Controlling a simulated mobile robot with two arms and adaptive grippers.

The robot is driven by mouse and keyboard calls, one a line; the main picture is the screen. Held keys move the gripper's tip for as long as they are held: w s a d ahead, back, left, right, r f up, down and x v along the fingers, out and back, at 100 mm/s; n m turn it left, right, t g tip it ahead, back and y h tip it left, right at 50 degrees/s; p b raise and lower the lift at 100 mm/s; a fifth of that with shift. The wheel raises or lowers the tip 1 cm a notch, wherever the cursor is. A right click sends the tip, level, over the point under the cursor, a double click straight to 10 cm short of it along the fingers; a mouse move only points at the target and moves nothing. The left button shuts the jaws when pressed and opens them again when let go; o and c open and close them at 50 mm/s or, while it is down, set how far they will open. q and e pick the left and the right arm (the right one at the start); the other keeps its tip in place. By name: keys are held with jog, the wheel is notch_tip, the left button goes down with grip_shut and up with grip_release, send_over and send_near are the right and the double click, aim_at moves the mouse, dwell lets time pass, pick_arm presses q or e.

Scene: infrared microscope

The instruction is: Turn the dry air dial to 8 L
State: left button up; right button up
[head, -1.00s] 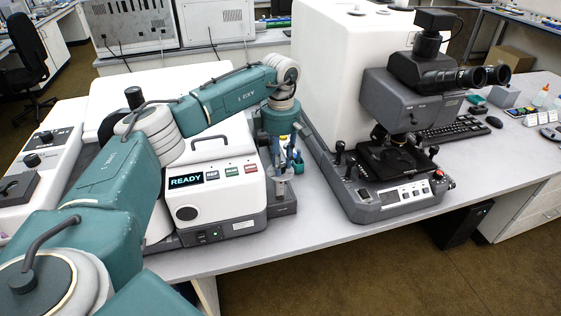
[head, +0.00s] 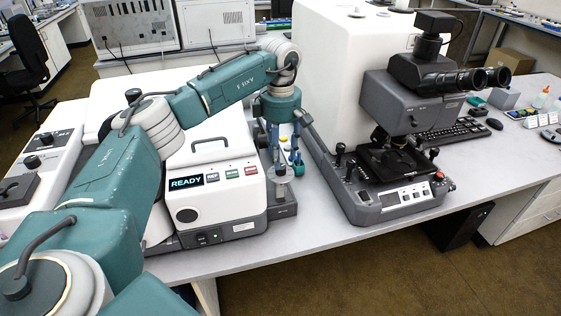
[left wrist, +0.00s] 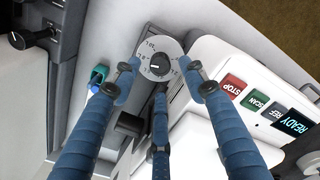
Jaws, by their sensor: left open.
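The dry air dial (left wrist: 160,60) is a light grey disc with a black centre knob, on a grey unit. In the left wrist view it lies just beyond my left fingertips; its markings are too small to read surely. My left gripper (left wrist: 160,78) is open, its blue fingers spread around the lower side of the dial, with nothing held. In the head view my left gripper (head: 283,150) points down between the white READY instrument (head: 215,190) and the microscope (head: 385,190). The fingers partly hide the dial's unit (head: 284,208) there. My right gripper is out of view.
The READY instrument with its coloured buttons (left wrist: 248,101) stands close beside the fingers. A small blue and green item (left wrist: 97,78) lies close to the left finger in the left wrist view. Free bench (head: 320,232) shows in front of the microscope.

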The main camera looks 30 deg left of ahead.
aim_at(281, 166)
pick_arm(q)
notch_tip(281, 166, up, 8)
dwell(0.7)
